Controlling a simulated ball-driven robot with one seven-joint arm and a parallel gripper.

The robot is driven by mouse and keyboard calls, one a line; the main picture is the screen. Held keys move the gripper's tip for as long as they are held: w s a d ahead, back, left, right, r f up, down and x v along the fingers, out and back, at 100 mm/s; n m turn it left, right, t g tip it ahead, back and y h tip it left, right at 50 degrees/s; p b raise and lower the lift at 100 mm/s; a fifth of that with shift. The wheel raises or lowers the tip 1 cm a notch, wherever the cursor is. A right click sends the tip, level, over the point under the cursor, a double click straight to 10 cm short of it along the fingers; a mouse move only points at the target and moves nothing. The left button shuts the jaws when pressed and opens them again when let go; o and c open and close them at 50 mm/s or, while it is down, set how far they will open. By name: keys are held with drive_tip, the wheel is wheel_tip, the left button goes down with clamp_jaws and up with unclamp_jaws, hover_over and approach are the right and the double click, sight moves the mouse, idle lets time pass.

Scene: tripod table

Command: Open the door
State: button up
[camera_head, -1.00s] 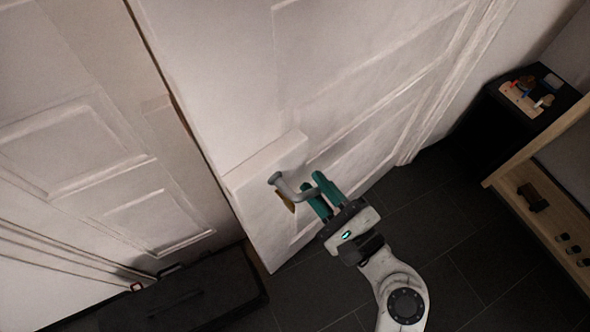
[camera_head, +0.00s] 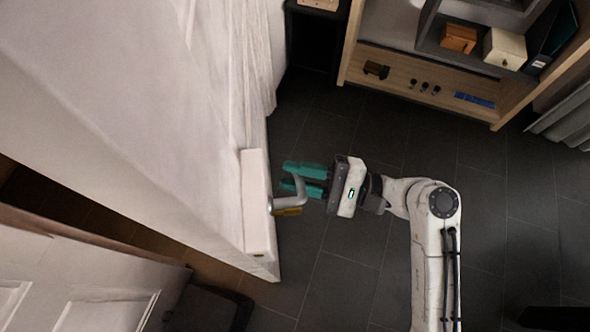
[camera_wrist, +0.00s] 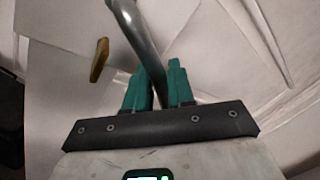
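The white door (camera_head: 150,110) stands ajar, with a gap on its left side toward the frame. Its grey lever handle (camera_head: 291,203) sits on a pale lock plate (camera_head: 257,205) near the door's free edge. The handle also shows in the wrist view (camera_wrist: 137,38), running down between the two green fingers. My gripper (camera_head: 288,177) has one finger on each side of the lever's end and appears shut on it. The fingers hide part of the lever. A brass-coloured piece (camera_head: 288,211) is beside the handle and also shows in the wrist view (camera_wrist: 99,60).
A wooden shelf unit (camera_head: 440,85) with boxes and small items stands at the back right. A black cabinet (camera_head: 312,40) is beyond the door. A dark object (camera_head: 205,308) lies at the lower left. Dark tiled floor (camera_head: 350,265) around my arm is clear.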

drive_tip(key=shift+o, duration=1.4)
drive_tip(key=shift+s+a, duration=0.1)
drive_tip(key=shift+s, duration=0.1)
drive_tip(key=r+v, duration=0.1)
drive_tip(key=v, duration=0.9)
drive_tip(key=shift+d+f, duration=0.4)
drive_tip(key=shift+f, duration=0.1)
drive_tip(key=shift+c, duration=0.2)
